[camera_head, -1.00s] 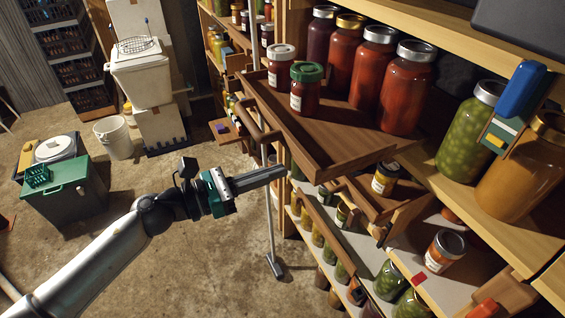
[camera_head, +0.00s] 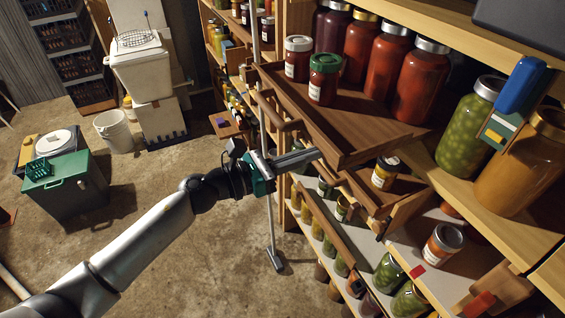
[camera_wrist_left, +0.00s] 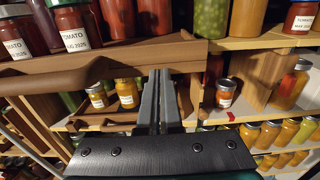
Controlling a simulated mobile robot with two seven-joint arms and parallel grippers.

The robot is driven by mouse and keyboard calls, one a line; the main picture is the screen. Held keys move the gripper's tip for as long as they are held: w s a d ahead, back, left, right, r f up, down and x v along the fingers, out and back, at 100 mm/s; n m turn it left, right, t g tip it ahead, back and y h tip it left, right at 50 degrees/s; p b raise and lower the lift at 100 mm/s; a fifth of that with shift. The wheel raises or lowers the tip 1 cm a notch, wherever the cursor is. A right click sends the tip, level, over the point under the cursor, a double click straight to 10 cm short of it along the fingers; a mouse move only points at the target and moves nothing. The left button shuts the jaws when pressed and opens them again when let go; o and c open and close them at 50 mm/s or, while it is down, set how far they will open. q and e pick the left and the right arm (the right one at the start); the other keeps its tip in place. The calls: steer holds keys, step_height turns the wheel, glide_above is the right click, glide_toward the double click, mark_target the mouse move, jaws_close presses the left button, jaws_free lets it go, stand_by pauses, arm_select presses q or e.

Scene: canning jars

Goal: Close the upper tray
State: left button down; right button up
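The upper tray (camera_head: 322,128) is a brown wooden tray sticking out of the shelf, bearing several jars. A white-lidded jar (camera_head: 297,62) and a green-lidded jar (camera_head: 323,82) stand near its front. Its bar handle (camera_head: 275,117) shows on the front; in the left wrist view the handle (camera_wrist_left: 50,76) is left of my fingers. My left gripper (camera_head: 316,155) is shut and empty, its fingertips at the tray's front near the lower right corner. In the left wrist view the fingertips (camera_wrist_left: 160,74) overlap the tray front (camera_wrist_left: 190,56); contact seems likely but is not certain. My right gripper is not in view.
A lower tray (camera_head: 405,211) with a small jar (camera_head: 385,172) is partly out below. A jar (camera_head: 443,244) stands on the shelf beside it. Large jars, such as a green one (camera_head: 468,128), stand to the right. A pole (camera_head: 271,215) stands left of the shelf.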

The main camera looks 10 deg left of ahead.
mark_target(341, 144)
arm_select(q)
steer(key=b+x, duration=0.1)
steer(key=x, duration=0.7)
steer(key=shift+w+d, duration=0.15)
